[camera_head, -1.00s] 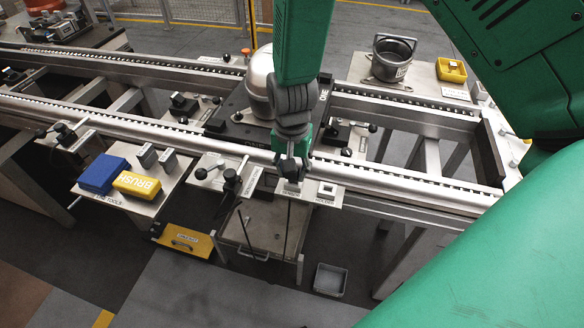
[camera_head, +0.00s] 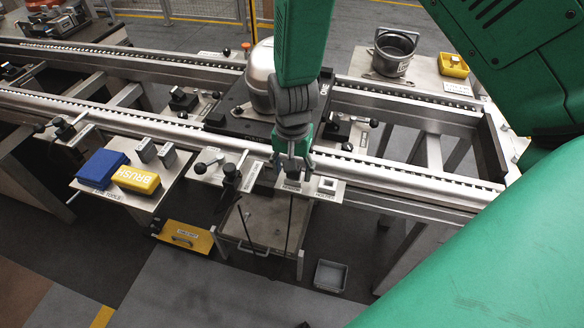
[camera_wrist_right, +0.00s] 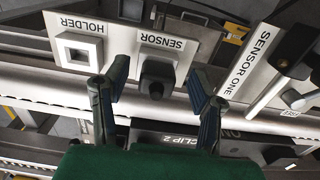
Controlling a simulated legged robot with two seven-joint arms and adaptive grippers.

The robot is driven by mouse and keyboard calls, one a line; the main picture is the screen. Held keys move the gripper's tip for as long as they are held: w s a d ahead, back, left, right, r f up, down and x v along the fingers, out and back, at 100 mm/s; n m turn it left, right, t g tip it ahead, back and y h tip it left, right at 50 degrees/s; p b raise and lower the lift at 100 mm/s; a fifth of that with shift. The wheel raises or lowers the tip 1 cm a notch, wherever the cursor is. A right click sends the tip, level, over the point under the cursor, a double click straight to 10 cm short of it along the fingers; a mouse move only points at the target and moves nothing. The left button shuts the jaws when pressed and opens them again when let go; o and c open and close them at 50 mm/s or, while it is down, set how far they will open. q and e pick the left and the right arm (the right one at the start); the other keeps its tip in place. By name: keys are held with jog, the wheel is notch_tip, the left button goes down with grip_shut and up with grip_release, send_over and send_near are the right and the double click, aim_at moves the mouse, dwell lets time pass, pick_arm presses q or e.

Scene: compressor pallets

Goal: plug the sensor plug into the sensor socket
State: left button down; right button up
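My right gripper (camera_head: 291,163) points down over the small plate labelled SENSOR and HOLDER in front of the rail. It is open: in the right wrist view its two fingers (camera_wrist_right: 157,78) stand apart on either side of a black block (camera_wrist_right: 157,76) at the SENSOR label. The block looks like the sensor plug, with thin dark cable lines beyond the plate. I see no finger clearly touching it. Beside it, a pale square holder (camera_wrist_right: 78,47) with an open middle also shows in the head view (camera_head: 328,184). I cannot pick out the sensor socket. My left gripper is not in view.
A silver compressor (camera_head: 262,72) stands on a dark pallet behind the gripper. Lever clamps (camera_head: 230,172) lie close left of it. A grey bin (camera_head: 330,275) is on the floor.

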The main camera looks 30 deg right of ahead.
jog(key=shift+r, duration=0.25)
notch_tip(320, 180, up, 11)
jog(key=shift+r, duration=0.2)
dwell(0.4)
